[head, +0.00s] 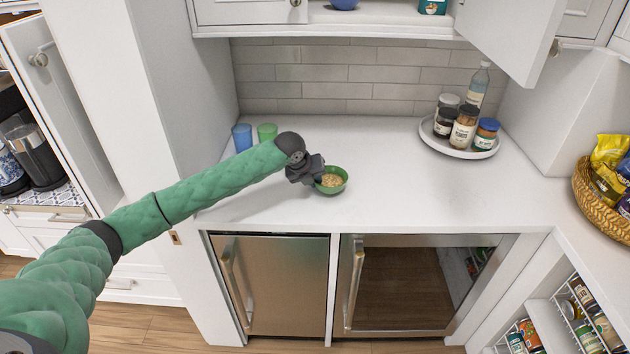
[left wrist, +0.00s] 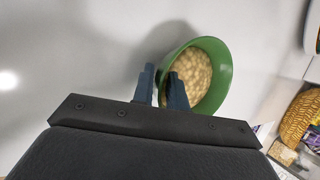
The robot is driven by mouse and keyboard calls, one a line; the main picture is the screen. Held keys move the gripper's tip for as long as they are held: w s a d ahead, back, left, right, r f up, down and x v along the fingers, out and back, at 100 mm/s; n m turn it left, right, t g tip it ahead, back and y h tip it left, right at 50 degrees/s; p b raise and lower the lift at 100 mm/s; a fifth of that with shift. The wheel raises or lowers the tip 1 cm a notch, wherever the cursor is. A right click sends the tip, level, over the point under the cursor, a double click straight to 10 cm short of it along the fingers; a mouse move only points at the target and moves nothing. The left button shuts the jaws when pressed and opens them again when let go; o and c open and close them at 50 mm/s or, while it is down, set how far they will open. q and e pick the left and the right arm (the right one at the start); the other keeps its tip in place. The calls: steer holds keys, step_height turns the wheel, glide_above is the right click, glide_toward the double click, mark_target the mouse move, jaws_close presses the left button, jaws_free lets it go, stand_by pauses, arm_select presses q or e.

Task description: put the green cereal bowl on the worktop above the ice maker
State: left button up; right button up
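The green cereal bowl (head: 344,187), with pale cereal in it, is at the middle of the white worktop (head: 400,205), near the front edge. It also shows in the left wrist view (left wrist: 222,70). My left gripper (head: 316,176) is at the bowl's left side. In the left wrist view its fingers (left wrist: 160,88) are close together on either side of the bowl's rim, one outside and one inside, pinching the wall. I cannot tell whether the bowl's base touches the worktop. Below the worktop are a solid steel door (head: 283,290) and, to its right, a glass-fronted appliance (head: 400,288). My right gripper is out of view.
A blue cup (head: 242,137) and a green cup (head: 267,132) stand at the back left. A round tray (head: 428,133) with jars and a bottle (head: 478,84) stands at the back right. A wicker basket (head: 592,205) is far right. The worktop's centre is clear.

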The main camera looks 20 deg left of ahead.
arm_select(q)
steer(key=shift+o, duration=1.1)
steer(key=shift+r, duration=0.15)
